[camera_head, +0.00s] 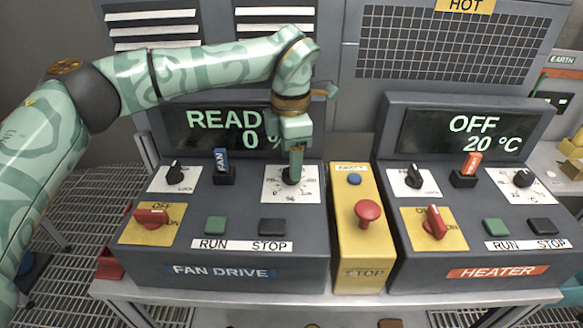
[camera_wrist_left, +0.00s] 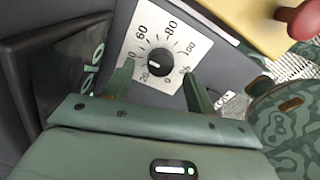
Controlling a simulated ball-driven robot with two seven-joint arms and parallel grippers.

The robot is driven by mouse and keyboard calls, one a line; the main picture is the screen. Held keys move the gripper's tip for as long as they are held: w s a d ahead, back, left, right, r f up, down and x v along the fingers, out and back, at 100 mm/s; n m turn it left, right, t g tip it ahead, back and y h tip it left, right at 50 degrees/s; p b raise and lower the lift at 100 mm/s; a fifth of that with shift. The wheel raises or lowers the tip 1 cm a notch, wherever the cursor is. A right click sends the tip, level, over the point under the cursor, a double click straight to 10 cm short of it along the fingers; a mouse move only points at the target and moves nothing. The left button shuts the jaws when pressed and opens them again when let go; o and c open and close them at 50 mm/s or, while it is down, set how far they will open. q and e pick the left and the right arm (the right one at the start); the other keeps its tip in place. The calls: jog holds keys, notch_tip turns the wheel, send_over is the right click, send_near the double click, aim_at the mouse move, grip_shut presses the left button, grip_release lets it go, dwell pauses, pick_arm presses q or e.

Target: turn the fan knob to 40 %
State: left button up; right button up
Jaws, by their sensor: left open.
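The fan knob (camera_head: 290,177) is a black dial on a white scale plate (camera_head: 272,196) at the right of the fan drive panel (camera_head: 225,250). My left gripper (camera_head: 295,166) points down at it and partly hides it. In the left wrist view the fan knob (camera_wrist_left: 160,62) sits between the two open fingers of the left gripper (camera_wrist_left: 159,72), with a gap on both sides. Its white mark points near the low end of the scale, around 0 to 20. The fan display (camera_head: 225,128) reads 0 %, with "READ" visible before my arm covers it. My right gripper is not in view.
A yellow stop box (camera_head: 346,247) with a red mushroom button (camera_head: 368,210) stands just right of the fan panel. Green run (camera_head: 216,225) and black stop (camera_head: 272,227) buttons lie in front of the knob. The heater panel (camera_head: 480,230) is further right.

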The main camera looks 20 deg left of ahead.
aim_at(285, 177)
pick_arm(q)
jog(key=shift+f, duration=1.25)
jog(key=c, duration=1)
